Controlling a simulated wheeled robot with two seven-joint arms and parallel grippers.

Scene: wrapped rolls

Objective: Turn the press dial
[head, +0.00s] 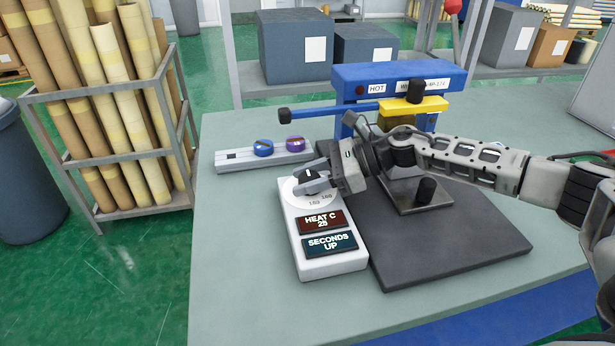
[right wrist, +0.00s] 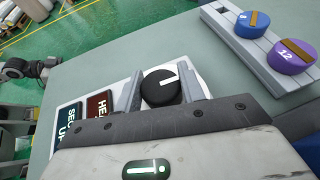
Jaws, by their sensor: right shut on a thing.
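The black press dial (right wrist: 160,88), with a white pointer line, sits on a white control box (head: 331,262) on the table. The box has a red display (head: 321,222) reading "HEAT C 28" and a dark teal display (head: 329,243) reading "SECONDS UP". My right gripper (head: 309,181) is shut on the dial, one finger on each side of it, as the right wrist view also shows. Part of the dial is hidden by the fingers in the head view. The blue press (head: 390,73) with a "HOT" label stands behind. My left gripper is not in view.
A grey rail (head: 236,162) with a blue knob (head: 263,147) and a purple knob (head: 295,143) lies behind the box. A dark base plate (head: 440,250) is to the right. A rack of cardboard tubes (head: 120,90) stands left of the table. The table's front left is clear.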

